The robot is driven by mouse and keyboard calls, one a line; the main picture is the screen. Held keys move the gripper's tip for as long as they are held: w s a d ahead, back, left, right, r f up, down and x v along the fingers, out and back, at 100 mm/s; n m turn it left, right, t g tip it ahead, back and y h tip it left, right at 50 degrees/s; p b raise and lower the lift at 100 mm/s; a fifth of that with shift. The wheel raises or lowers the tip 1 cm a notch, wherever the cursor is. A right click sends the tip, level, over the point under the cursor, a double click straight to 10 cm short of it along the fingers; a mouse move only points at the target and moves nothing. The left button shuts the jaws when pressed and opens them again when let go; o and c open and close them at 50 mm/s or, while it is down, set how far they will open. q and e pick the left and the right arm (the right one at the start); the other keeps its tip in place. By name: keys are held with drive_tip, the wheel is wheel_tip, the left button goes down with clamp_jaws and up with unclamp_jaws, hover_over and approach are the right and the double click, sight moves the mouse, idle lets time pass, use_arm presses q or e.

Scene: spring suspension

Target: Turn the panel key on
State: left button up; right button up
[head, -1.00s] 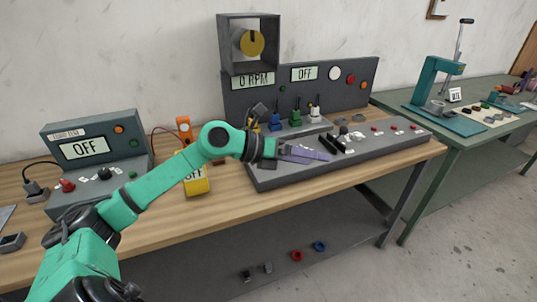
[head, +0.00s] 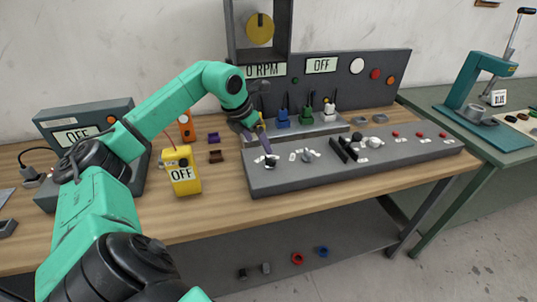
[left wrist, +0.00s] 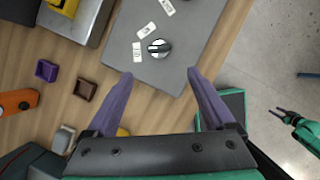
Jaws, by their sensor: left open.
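A small round black-and-white key switch (head: 270,161) sits at the left end of the long grey panel (head: 300,183). In the left wrist view the key switch (left wrist: 159,48) is a dark knob with a pale bar, and small white labels lie beside it. My left gripper (head: 265,149) is just above the switch, pointing down. In the left wrist view its purple fingers (left wrist: 162,73) are apart and empty, with the switch ahead of the gap, not between the tips. A teal gripper, seemingly my right (left wrist: 283,113), shows small at the right edge; its jaw state is unclear.
The display (head: 321,65) reads OFF. Other knobs and red buttons line the panel to the right. The wooden table front (head: 225,215) is clear.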

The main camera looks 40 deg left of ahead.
use_arm(q)
drive_tip(key=p, duration=0.1)
hover_over(268, 159)
drive_tip(key=s, duration=0.3)
drive_tip(key=f, duration=0.4)
drive_tip(key=shift+w+f, duration=0.25)
drive_tip(key=shift+f, duration=0.05)
drive_tip(key=x, duration=0.2)
drive_tip(key=p+x, duration=0.1)
drive_tip(key=x, duration=0.1)
drive_tip(key=shift+w+f, duration=0.25)
drive_tip(key=shift+w, duration=0.1)
drive_tip(key=shift+s+f, duration=0.1)
drive_tip(key=c, duration=1.4)
use_arm(e)
drive_tip(key=shift+w+r, duration=0.15)
drive_tip(key=shift+r, duration=0.4)
drive_tip(key=shift+w+r, duration=0.15)
drive_tip(key=shift+r, duration=0.4)
